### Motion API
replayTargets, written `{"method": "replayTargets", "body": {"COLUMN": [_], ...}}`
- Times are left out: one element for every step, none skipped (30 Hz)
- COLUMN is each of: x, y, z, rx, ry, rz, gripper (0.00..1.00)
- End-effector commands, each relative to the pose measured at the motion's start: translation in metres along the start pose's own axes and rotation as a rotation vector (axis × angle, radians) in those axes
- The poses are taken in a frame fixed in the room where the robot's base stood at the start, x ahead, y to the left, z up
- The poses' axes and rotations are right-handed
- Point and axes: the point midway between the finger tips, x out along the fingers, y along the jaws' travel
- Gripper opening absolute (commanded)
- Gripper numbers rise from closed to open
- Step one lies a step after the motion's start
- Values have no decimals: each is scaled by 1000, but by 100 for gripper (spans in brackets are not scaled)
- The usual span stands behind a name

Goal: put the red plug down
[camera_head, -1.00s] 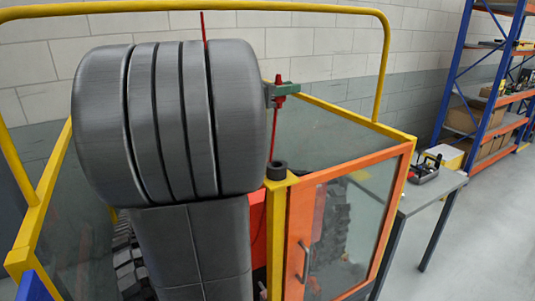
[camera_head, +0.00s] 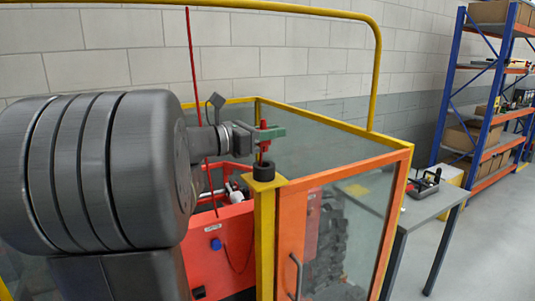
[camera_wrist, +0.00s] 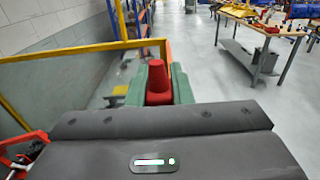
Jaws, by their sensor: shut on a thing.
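The red plug (camera_head: 264,146) is upright between the green fingers of my gripper (camera_head: 267,134), just above the yellow post. My gripper is shut on it. In the wrist view, the red plug (camera_wrist: 158,84) stands between both green fingers. A black ring (camera_head: 264,171) sits on top of the yellow post, directly under the plug. The plug's lower end meets the ring's top and its stem looks to be inside; how deep it sits is hidden.
An orange-framed glass door (camera_head: 345,215) and yellow rails border the enclosure. A red box (camera_head: 215,245) stands behind my arm. A grey table (camera_head: 432,202) with a black tool (camera_head: 425,184) and blue-orange shelves (camera_head: 485,115) stand right. A thin red rod (camera_head: 191,60) rises behind my arm.

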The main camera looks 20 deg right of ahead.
Motion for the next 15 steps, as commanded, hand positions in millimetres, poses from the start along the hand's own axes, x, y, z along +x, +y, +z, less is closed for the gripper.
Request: {"method": "replayTargets", "body": {"x": [0, 0, 0, 0, 0, 0, 0, 0, 0, 0, 0, 0, 0, 0, 0], "y": [0, 0, 0, 0, 0, 0, 0, 0, 0, 0, 0, 0, 0, 0, 0], "z": [-4, -6, -11, -15, -20, -26, -31, -34, -38, -40, -41, -42, -42, -42, -41], "rx": [-1, -2, -2, -2, -4, -3, -4, -3, -3, -2, -1, 1, 1, 2, 2], "ry": [0, 0, -1, -1, 0, 0, 0, 0, 0, 0, -1, -1, -1, -2, -1], "rz": [0, 0, 0, 0, 0, 0, 0, 0, 0, 0, 0, 0, 1, 1, 1], "gripper": [0, 0, 0, 0, 0, 0, 0, 0, 0, 0, 0, 0, 0, 0, 0]}}
